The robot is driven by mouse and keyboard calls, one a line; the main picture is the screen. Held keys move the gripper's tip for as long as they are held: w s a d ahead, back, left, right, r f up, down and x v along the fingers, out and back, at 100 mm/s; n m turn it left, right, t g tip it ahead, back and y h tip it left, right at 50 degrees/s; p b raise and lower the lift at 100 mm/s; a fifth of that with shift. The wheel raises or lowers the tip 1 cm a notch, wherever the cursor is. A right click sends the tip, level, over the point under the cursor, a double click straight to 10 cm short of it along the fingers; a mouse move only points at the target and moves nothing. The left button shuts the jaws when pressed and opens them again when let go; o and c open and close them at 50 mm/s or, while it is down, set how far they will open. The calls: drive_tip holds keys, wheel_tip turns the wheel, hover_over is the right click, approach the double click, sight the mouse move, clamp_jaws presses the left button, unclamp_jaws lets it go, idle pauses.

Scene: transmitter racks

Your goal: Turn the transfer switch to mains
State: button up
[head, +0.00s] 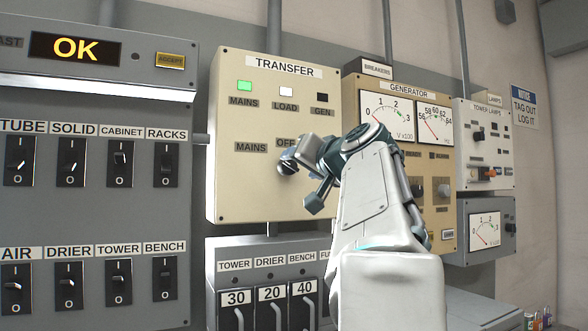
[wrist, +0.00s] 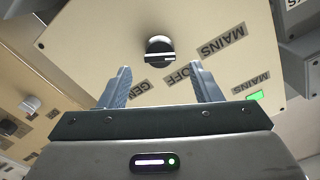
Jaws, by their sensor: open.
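The transfer switch is a black round knob with a raised bar handle (wrist: 160,50) on the cream TRANSFER panel (head: 235,185). In the wrist view it lies just beyond and between the fingertips of my gripper (wrist: 160,70), which is open and empty. The bar lies nearly level in that picture; I cannot tell which label it points to. Labels GEN (wrist: 138,90), OFF (wrist: 182,73) and MAINS (wrist: 222,40) sit around it. In the head view my gripper (head: 301,182) is in front of the panel and hides most of the knob and the GEN label.
The MAINS lamp (head: 244,86) is lit green; the LOAD lamp (head: 285,92) looks pale and the GEN lamp (head: 322,99) dark. A breaker box (head: 265,262) is below the panel. The GENERATOR panel (head: 447,190) stands to the right, a switch cabinet (head: 90,210) to the left.

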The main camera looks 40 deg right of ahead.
drive_tip(key=v, duration=0.8)
drive_tip(key=shift+s, duration=0.25)
drive_tip(key=shift+w+f, duration=0.1)
drive_tip(key=w+a+f+n+g+y+p, duration=0.1)
drive_tip(key=w+a+f+g+y+p, duration=0.3)
drive_tip(key=a+f, duration=0.4)
drive_tip(key=w+a+f+n+g+y+p, duration=0.1)
drive_tip(key=w+a+f+n+g+p, duration=0.2)
drive_tip(key=a+f+p, duration=0.45)
drive_tip(key=s+a+f+n+g+p, duration=0.2)
drive_tip(key=s+a+f+g+p, duration=0.1)
drive_tip(key=f, duration=0.7)
drive_tip(key=s+a+f+n+g+p, duration=0.2)
drive_tip(key=s+a+f+g+p, duration=0.2)
drive_tip(key=s+a+f, duration=0.4)
drive_tip(key=shift+s+f+g+h+p, duration=0.3)
drive_tip(key=shift+s+f+p, duration=0.1)
drive_tip(key=shift+s+f, duration=0.5)
drive_tip(key=shift+w, duration=0.1)
